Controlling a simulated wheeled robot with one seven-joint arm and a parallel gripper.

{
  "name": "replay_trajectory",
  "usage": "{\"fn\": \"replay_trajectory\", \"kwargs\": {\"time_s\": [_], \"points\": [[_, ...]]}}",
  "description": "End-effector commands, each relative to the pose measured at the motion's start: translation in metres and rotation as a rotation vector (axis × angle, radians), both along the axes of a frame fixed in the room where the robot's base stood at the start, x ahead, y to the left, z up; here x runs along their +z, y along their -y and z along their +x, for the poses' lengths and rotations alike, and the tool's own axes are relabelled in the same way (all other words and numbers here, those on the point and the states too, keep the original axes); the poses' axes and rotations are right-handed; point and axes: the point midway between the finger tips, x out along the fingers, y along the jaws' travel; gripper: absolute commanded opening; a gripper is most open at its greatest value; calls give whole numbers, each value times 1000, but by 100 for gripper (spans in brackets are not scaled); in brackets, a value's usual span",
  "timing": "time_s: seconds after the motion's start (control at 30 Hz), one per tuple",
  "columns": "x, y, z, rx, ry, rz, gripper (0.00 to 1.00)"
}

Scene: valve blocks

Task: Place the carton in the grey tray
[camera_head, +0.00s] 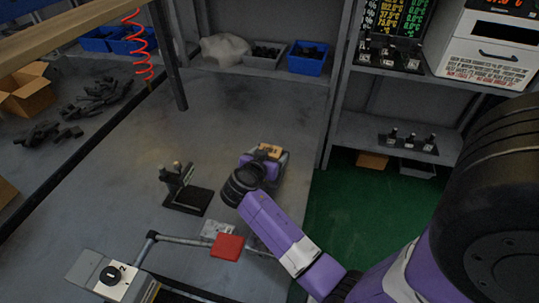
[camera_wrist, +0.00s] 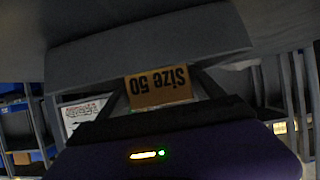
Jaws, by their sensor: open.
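A small tan carton (camera_head: 269,151) shows at the far end of my purple arm in the head view, low over the grey bench. In the wrist view the carton (camera_wrist: 160,86) reads "Size 50" upside down and shows between the dark parts of my gripper (camera_wrist: 160,100). My gripper (camera_head: 267,157) is open around or just behind it; contact cannot be told. A light grey tray (camera_head: 257,63) with dark parts in it stands at the back of the bench, left of a blue bin.
A shelf post (camera_head: 339,85) rises at right. The bench behind my gripper is clear.

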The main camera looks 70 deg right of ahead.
Motion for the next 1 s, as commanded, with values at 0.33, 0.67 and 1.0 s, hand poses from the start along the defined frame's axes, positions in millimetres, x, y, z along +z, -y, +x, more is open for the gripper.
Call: {"fn": "replay_trajectory", "kwargs": {"time_s": [0.33, 0.67, 1.0], "points": [[15, -29, 0, 4, 0, -1, 77], [33, -65, -1, 1, 0, 0, 77], [35, -68, -1, 0, 0, 0, 77]]}}
